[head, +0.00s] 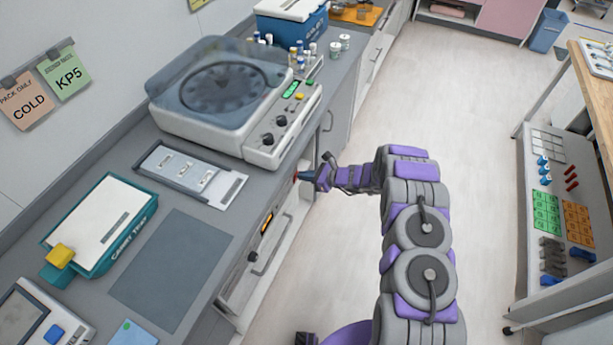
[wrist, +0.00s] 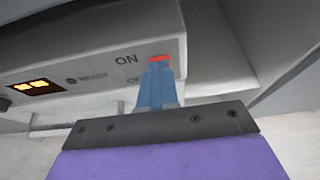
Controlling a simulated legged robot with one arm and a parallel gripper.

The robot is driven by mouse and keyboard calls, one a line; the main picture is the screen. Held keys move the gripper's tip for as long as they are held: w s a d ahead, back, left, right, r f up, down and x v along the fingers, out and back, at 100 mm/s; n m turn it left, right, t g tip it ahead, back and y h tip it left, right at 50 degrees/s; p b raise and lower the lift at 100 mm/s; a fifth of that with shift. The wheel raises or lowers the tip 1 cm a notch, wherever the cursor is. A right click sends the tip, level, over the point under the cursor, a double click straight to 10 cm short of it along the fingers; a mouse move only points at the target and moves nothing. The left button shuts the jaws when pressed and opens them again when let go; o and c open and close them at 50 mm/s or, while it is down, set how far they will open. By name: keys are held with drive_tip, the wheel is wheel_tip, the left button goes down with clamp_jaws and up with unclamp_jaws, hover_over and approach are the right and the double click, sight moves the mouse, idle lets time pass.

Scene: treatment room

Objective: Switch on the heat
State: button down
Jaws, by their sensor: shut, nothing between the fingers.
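The red switch (wrist: 158,60) is on the front panel (wrist: 100,45) of a unit under the counter, beside the word ON. A second word below it, starting with O, is partly hidden by my fingers. My gripper (wrist: 157,72) is shut and empty, its blue fingertips at the switch's lower part, touching or very close; I cannot tell which. An amber display (wrist: 35,87) is lit on the panel, beside small lettering and a dark dot. In the head view my gripper (head: 302,176) reaches the panel, and the amber display (head: 266,223) shows to its lower left.
The grey counter (head: 240,215) above the panel carries a centrifuge-like machine (head: 225,95), a slide tray (head: 190,175) and a teal-edged tray (head: 100,225). A dark knob or handle (head: 252,257) sits below the display. The floor (head: 465,130) to the right is clear, up to a workbench (head: 575,235).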

drive_tip(key=shift+w+a+r+h+p, duration=0.1)
drive_tip(key=shift+a+h+p, duration=0.2)
drive_tip(key=shift+a, duration=0.05)
drive_tip(key=shift+r+p, duration=0.3)
drive_tip(key=shift+r, duration=0.55)
drive_tip(key=shift+d, duration=0.1)
drive_tip(key=shift+d, duration=0.3)
drive_tip(key=r+p+v, duration=0.1)
drive_tip(key=p+v, duration=0.1)
drive_tip(key=v, duration=1.1)
drive_tip(key=shift+w+a+p, duration=0.2)
drive_tip(key=shift+a+p, duration=0.1)
drive_tip(key=shift+p, duration=0.05)
